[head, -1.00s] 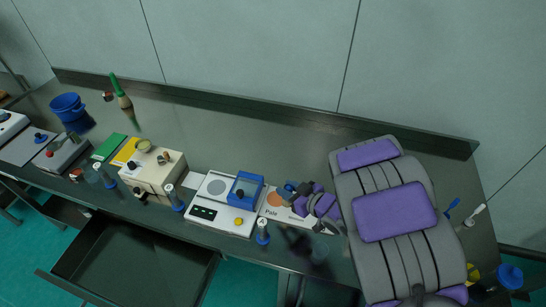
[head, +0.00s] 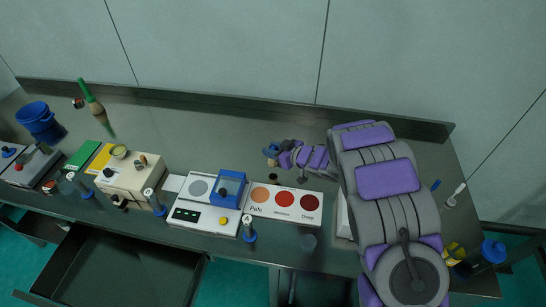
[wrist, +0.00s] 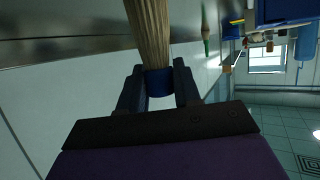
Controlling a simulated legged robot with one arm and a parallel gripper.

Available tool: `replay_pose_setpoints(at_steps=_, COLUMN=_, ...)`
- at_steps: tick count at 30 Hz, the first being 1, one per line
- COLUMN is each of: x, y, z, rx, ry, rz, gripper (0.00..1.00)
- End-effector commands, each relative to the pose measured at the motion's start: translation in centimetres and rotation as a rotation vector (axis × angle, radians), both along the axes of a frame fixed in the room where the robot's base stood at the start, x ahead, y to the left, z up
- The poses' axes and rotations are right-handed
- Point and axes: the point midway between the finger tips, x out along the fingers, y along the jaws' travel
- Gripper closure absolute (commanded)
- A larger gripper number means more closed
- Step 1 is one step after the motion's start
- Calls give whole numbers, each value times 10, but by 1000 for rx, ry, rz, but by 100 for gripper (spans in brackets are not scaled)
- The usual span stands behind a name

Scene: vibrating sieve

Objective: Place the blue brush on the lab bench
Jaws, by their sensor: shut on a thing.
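My gripper (wrist: 158,85) is shut on the blue brush, with a finger on each side of its blue band (wrist: 159,82). The pale brown bristles (wrist: 150,35) stick out past the fingertips toward the top of the wrist view. In the head view my gripper (head: 272,153) is over the back part of the dark lab bench (head: 235,150), behind the colour chart. The brush is small and mostly indistinct there. I cannot tell whether it touches the bench.
A colour chart (head: 285,204) and white balance (head: 200,216) lie in front of the gripper. A green-handled brush (head: 91,100) and blue bucket (head: 34,112) are at the left. Free bench lies left of the gripper. A raised back edge (head: 240,99) runs behind.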

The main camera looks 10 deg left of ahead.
Motion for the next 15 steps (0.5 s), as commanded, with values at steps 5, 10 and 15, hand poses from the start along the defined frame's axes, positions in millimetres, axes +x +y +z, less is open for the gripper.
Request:
replay_pose_setpoints(at_steps=5, x=-1, y=0, z=-23, rx=0, ry=5, rz=-1, gripper=99)
replay_pose_setpoints(at_steps=10, x=0, y=0, z=-36, rx=-1, ry=3, rz=-1, gripper=99)
replay_pose_setpoints(at_steps=15, x=-1, y=0, z=-35, rx=-1, ry=3, rz=-1, gripper=99)
